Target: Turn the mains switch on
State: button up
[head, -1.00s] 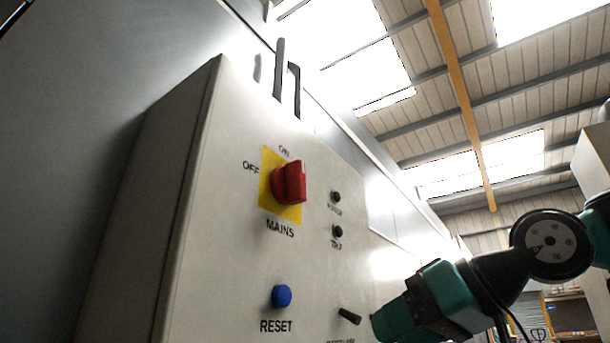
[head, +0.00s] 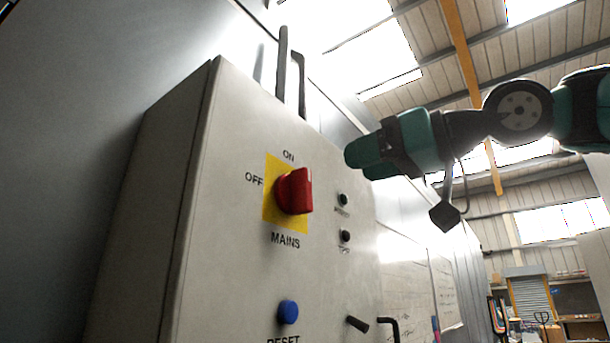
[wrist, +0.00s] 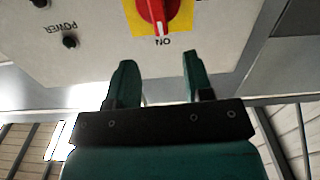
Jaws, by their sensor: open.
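The mains switch (head: 294,191) is a red knob on a yellow plate (head: 271,222) on the grey control box. OFF is printed to its left and ON above it. In the wrist view the red knob (wrist: 154,8) is cut by the top edge, and a pale mark shows on its end nearest the upside-down ON label. My gripper (head: 352,157) is up and right of the switch, apart from it. In the wrist view my gripper (wrist: 156,58) has its two teal fingers spread with nothing between them. The fingertips lie short of the knob, on its ON side.
The grey control box (head: 235,150) also carries a blue reset button (head: 288,312), two small black knobs (head: 343,200) and a black lever (head: 357,324). A dark upright handle (head: 283,65) stands behind the box top. Open room lies right of the box.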

aim_at(309, 179)
jog(key=p+x, duration=0.3)
jog(key=x, duration=0.6)
jog(key=shift+w+a+r+p, duration=0.15)
jog(key=shift+w+a+p, duration=0.1)
jog(key=shift+a+p, duration=0.1)
jog(key=shift+w+a, duration=0.35)
jog(key=shift+a, duration=0.05)
